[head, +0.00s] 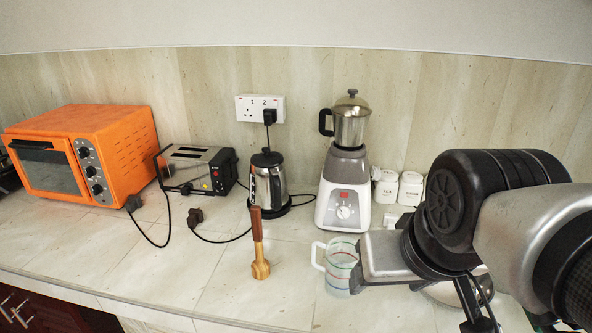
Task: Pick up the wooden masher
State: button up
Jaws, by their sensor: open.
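The wooden masher (259,246) stands upright on its head on the pale tiled counter, left of the glass mug. Its handle is reddish brown and its lower part is lighter wood. My gripper (362,279) is at the lower right, close to the mug in the picture and to the right of the masher. It is open and apart from the masher. My arm hides part of its jaws, so their shape is hard to make out.
A clear striped mug (338,265) stands right of the masher. Behind are an orange oven (85,150), a toaster (198,170), a kettle (268,183), a blender (344,190) and white canisters (410,188). Cords lie near the toaster.

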aim_at(260, 266)
jog(key=k+z, duration=0.1)
jog(key=z, duration=0.35)
jog(key=k+l+z, duration=0.1)
jog(key=z, duration=0.3)
jog(key=u, duration=1.5)
jog(key=j+z, duration=0.25)
jog(key=j, duration=0.4)
jog(key=i+j+z, duration=0.25)
jog(key=j, duration=0.2)
jog(key=j+z, duration=0.25)
jog(key=j, duration=0.2)
jog(key=i+j+z, duration=0.25)
jog(key=i, duration=0.2)
jog(key=l, duration=0.1)
